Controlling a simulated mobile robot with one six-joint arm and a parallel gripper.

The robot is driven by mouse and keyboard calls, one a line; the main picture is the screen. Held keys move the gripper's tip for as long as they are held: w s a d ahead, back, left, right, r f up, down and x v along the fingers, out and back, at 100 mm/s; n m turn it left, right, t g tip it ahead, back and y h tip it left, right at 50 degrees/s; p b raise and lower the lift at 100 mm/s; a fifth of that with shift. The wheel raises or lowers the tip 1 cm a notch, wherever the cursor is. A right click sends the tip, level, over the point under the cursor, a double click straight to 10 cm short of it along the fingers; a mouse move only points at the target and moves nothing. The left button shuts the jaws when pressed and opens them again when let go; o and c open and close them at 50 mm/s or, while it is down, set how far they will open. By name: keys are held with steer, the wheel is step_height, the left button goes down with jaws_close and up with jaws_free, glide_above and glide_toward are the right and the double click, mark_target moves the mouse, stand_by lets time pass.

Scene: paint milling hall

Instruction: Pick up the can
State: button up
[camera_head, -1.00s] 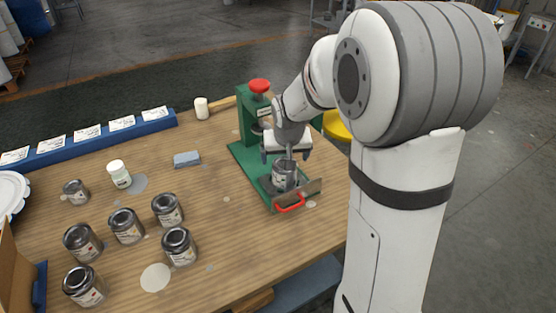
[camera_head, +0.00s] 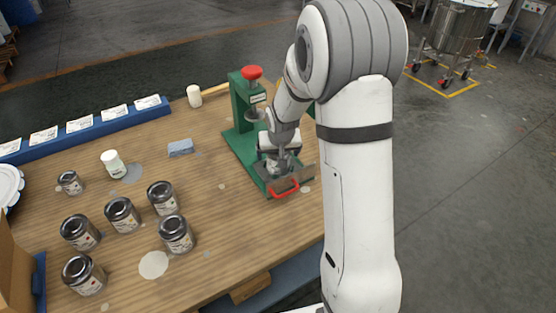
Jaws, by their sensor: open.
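A small metal can (camera_head: 272,170) stands on the base of the green press (camera_head: 243,112), behind the plate with the red handle. My gripper (camera_head: 280,160) is down at this can, its jaws open about the can's upper part. The gripper and wrist hide most of the can, and I cannot tell whether the fingers touch it. Several other dark-lidded cans stand upright at the left of the table, such as one at the front (camera_head: 177,234) and a smaller one further back (camera_head: 69,182).
The press has a red knob (camera_head: 252,72) on top and a red front handle (camera_head: 284,189). A white bottle (camera_head: 113,163), a blue-grey block (camera_head: 180,147) and a mallet (camera_head: 194,96) lie or stand nearby. A blue rack (camera_head: 87,131) of cards lines the back edge.

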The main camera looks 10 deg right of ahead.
steer(key=shift+c, duration=0.4)
steer(key=c, duration=1.3)
